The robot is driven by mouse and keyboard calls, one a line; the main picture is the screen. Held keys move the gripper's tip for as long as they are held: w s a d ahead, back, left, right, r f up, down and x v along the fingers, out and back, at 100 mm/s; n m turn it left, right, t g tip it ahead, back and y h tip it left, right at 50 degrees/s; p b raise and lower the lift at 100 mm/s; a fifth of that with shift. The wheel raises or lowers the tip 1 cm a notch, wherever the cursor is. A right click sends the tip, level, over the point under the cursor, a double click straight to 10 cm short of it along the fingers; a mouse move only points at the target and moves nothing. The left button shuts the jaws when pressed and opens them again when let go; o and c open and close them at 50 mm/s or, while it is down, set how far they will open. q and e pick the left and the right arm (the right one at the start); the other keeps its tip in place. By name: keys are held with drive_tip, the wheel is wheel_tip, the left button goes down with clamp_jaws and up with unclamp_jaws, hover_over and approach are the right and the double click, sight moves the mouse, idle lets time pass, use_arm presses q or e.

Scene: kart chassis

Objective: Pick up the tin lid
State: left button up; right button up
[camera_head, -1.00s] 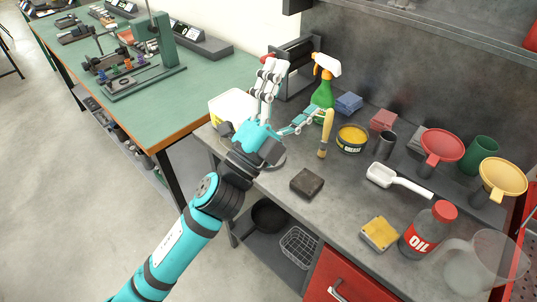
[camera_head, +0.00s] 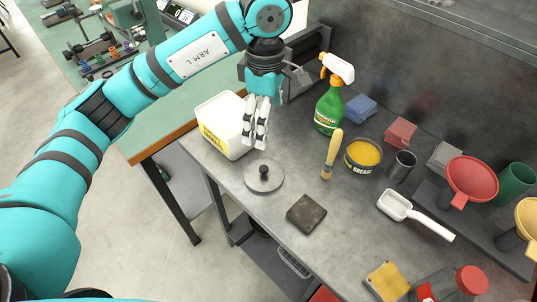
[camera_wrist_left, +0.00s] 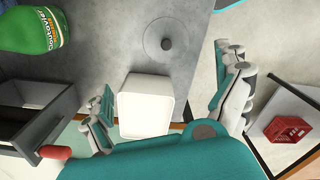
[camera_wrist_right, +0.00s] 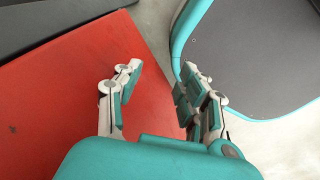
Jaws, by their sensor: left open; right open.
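The tin lid (camera_head: 264,177) is a round grey metal disc with a dark knob in its middle. It lies flat on the grey bench near the left edge, and also shows at the top of the left wrist view (camera_wrist_left: 166,44). My left gripper (camera_head: 255,144) points down, open and empty, above and behind the lid, beside the white tub. In the left wrist view its fingers (camera_wrist_left: 165,78) are spread with the tub between them and the lid beyond. My right gripper (camera_wrist_right: 158,78) is open and empty in its wrist view, over a red surface; it is not in the head view.
The white tub (camera_head: 222,125) stands close to the lid. A brush (camera_head: 332,155), a grease tin (camera_head: 362,155), a green spray bottle (camera_head: 329,110) and a dark block (camera_head: 306,214) stand or lie around. The bench front near the lid is clear.

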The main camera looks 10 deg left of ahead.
sight(264, 168)
use_arm(q)
drive_tip(key=f, duration=0.2)
drive_tip(key=s+f+p, duration=0.1)
drive_tip(key=f, duration=0.2)
drive_tip(key=s+f+p, duration=0.1)
drive_tip(key=f, duration=0.1)
drive_tip(key=shift+a+f, duration=0.1)
drive_tip(key=shift+f, duration=0.05)
drive_tip(key=f, duration=0.2)
drive_tip(key=f+p, duration=0.1)
drive_tip(key=shift+w, duration=0.25)
drive_tip(key=shift+f, duration=0.5)
drive_tip(key=shift+f+p, duration=0.3)
drive_tip(key=shift+p, duration=0.05)
wheel_tip(264, 168, down, 4)
drive_tip(key=shift+a+r+p, duration=0.1)
drive_tip(key=shift+r+p, duration=0.05)
drive_tip(key=shift+p, duration=0.65)
drive_tip(key=shift+f, duration=0.45)
use_arm(e)
drive_tip(key=s+r, duration=0.5)
drive_tip(key=shift+g, duration=0.4)
